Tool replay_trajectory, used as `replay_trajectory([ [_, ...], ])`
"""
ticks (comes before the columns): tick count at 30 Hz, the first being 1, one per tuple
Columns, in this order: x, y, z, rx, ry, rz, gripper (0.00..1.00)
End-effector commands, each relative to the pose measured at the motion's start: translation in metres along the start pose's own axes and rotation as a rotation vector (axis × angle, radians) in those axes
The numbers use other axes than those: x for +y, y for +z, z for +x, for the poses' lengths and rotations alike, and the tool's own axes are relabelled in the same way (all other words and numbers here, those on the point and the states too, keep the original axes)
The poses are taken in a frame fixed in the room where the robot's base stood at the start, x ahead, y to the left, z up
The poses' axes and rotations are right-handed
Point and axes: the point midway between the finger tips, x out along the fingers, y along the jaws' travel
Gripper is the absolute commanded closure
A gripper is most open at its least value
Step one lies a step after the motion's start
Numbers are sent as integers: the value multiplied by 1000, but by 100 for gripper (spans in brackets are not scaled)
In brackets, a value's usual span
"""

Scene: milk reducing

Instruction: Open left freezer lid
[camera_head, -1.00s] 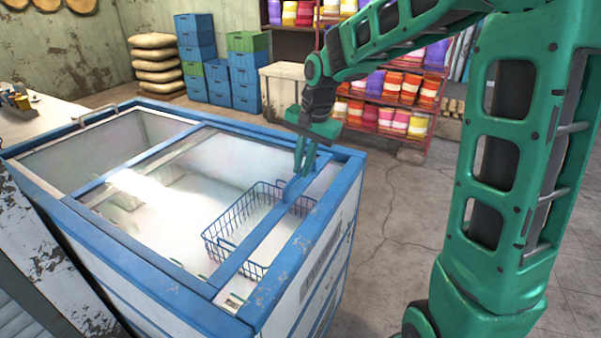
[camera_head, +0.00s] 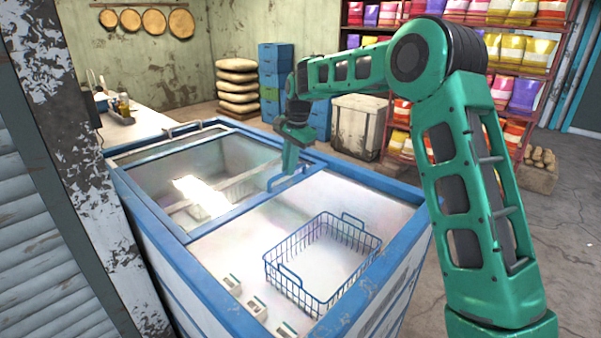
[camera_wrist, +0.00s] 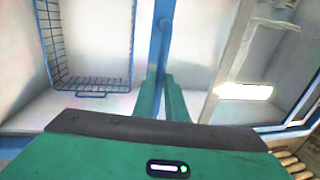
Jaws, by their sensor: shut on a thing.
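The chest freezer (camera_head: 205,278) has a blue rim and white walls. Its blue-framed glass lid (camera_head: 235,209) lies over the left half in the head view, and the right half is uncovered. A blue handle (camera_head: 277,183) stands on the lid's right-hand frame bar. My gripper (camera_head: 289,170) points down and is shut on this handle. In the wrist view, the fingers of my gripper (camera_wrist: 161,98) meet at the blue bar (camera_wrist: 158,55); they hide part of the handle. A second handle (camera_head: 183,128) shows at the freezer's far left end.
A blue wire basket (camera_head: 322,262) hangs in the uncovered half. Several small white items (camera_head: 257,306) lie along the front inner edge. A peeling pillar (camera_head: 85,140) stands close to the freezer's left. A white box (camera_head: 357,127) and shelves of bags (camera_head: 515,55) stand behind.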

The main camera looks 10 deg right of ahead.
Motion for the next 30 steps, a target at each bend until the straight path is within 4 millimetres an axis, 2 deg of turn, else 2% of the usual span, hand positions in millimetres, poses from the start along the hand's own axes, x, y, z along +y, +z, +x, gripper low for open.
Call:
replay_trajectory([
  [3,-16,1,2,3,-4,-1,100],
  [7,-24,4,3,5,-4,-2,100],
  [20,-30,8,4,7,-4,-4,100],
  [21,-30,8,4,8,-5,-5,79],
  [22,-30,8,4,7,-4,-5,72],
  [30,-30,12,5,3,-2,-10,70],
])
